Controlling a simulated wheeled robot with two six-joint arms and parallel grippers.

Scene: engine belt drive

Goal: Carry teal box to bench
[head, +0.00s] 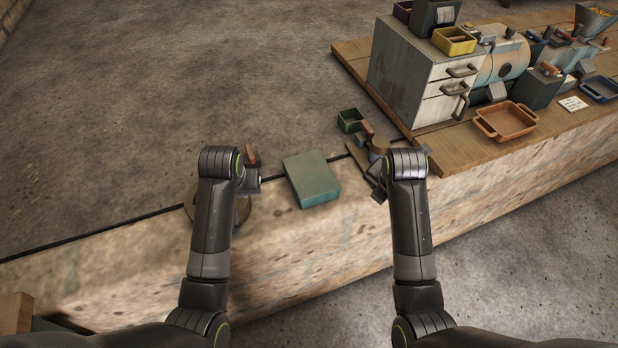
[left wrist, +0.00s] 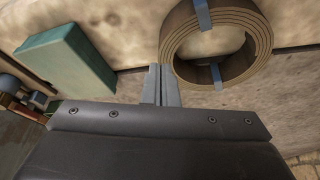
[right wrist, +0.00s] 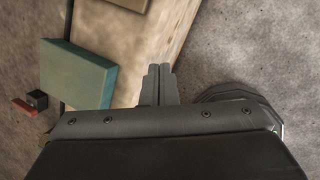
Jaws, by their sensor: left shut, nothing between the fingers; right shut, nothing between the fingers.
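The teal box (head: 312,182) lies on the pale stone ledge between my two arms. It also shows at the upper left of the left wrist view (left wrist: 62,62) and at the left of the right wrist view (right wrist: 80,72). My left gripper (left wrist: 162,72) is shut and empty, to one side of the box and beside a coiled brown belt. My right gripper (right wrist: 160,72) is shut and empty, on the other side of the box. Neither gripper touches the box. The wooden bench top (head: 462,152) is at the right.
On the bench stand a grey drawer cabinet (head: 408,75), an orange tray (head: 505,121) and machine parts. A small green bin (head: 350,121) sits behind the right arm. The coiled belt (left wrist: 176,40) lies strapped on the ledge. The bench's front strip has bare room.

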